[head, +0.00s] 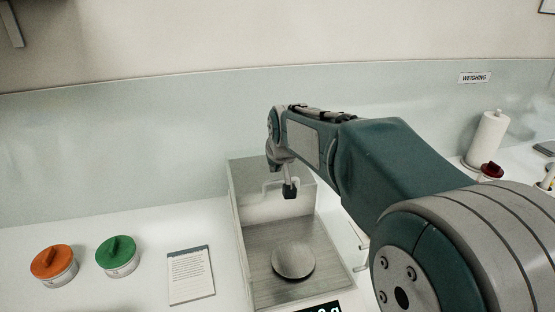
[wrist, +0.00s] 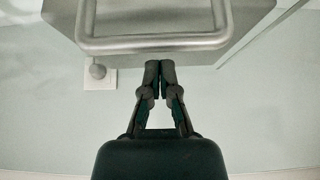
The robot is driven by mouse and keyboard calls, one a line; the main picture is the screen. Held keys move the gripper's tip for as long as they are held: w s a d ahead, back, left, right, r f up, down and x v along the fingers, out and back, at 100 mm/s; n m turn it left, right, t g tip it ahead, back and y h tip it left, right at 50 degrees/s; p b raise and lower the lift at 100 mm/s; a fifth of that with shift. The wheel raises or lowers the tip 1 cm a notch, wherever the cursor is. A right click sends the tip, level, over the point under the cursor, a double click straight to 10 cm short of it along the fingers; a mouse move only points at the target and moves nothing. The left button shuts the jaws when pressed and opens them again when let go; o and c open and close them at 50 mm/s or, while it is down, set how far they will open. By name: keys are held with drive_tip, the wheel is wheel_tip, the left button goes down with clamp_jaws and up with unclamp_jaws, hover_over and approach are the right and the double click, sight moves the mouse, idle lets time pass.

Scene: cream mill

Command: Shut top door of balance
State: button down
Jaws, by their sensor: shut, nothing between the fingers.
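The balance (head: 233,215) stands on the bench in the middle of the head view, a clear-walled box with a round metal pan (head: 293,258) inside. Its pan shows through the top, but the top door's exact position is hard to tell. A pale bar handle (head: 266,184) shows near the back of the box, just left of my fingertips. My gripper (head: 290,190) is shut and empty, pointing down at the back part of the balance. In the wrist view my gripper (wrist: 159,68) has its fingertips together just below a grey metal loop handle (wrist: 150,43), without clear contact.
Orange-lidded (head: 54,264) and green-lidded (head: 118,255) jars and a printed card (head: 190,275) lie left of the balance. A paper roll (head: 488,138) and a dark red item (head: 491,170) stand far right. A wall runs behind the bench.

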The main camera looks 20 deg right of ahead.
sight(280, 190)
drive_tip(key=shift+w+f, duration=0.4)
drive_tip(key=shift+f, duration=0.2)
drive_tip(key=shift+s+r, duration=0.2)
drive_tip(key=shift+s, duration=0.8)
drive_tip(key=shift+s+r, duration=0.2)
drive_tip(key=shift+s, duration=0.8)
drive_tip(key=shift+s, duration=0.1)
